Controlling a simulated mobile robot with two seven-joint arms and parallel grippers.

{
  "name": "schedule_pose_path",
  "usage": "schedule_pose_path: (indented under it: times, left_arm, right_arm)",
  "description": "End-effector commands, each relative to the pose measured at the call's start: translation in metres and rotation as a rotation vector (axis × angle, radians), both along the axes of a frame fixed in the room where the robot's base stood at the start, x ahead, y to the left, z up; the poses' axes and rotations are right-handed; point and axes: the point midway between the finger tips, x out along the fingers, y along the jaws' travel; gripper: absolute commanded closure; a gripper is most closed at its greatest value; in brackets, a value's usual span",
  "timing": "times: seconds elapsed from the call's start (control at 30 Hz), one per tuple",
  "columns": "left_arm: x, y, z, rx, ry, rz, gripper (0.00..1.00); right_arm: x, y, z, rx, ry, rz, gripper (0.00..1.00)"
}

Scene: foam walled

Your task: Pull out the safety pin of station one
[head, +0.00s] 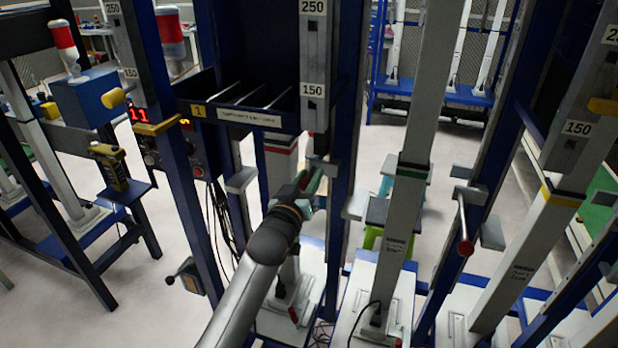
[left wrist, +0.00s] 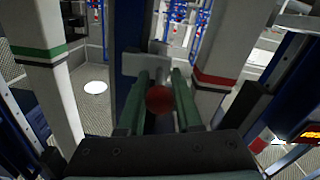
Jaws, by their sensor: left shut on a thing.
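Station one, marked by a yellow "1" label (head: 198,111), stands at the middle left with blue posts and a dark shelf. My left gripper (head: 314,182) reaches up to the station's right blue post. In the left wrist view its two green fingers (left wrist: 160,92) stand on either side of a round red knob (left wrist: 160,99), which I take as the end of the safety pin. The gripper is shut on this pin. My right gripper is not in view.
A grey column with a green band (head: 413,165) stands right of my left gripper, and a lever with a red end (head: 465,247) is beyond it. A control box with a red display (head: 138,113) is at left. Open floor (head: 80,270) lies at lower left.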

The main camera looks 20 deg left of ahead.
Motion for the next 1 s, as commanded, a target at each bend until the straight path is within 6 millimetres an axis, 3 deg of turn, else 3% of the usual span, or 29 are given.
schedule_pose_path:
  times: [0.03,0.23,1.0]
  left_arm:
    - [-0.0001,-0.0002,0.0000,0.000,0.000,0.000,0.77]
    - [-0.0001,-0.0003,0.0000,0.000,0.000,-0.001,0.99]
    - [-0.0001,-0.0004,-0.0001,0.000,0.000,-0.001,1.00]
  right_arm:
    - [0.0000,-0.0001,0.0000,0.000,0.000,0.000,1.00]
    - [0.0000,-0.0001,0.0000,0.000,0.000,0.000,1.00]
    - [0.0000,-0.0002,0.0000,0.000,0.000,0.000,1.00]
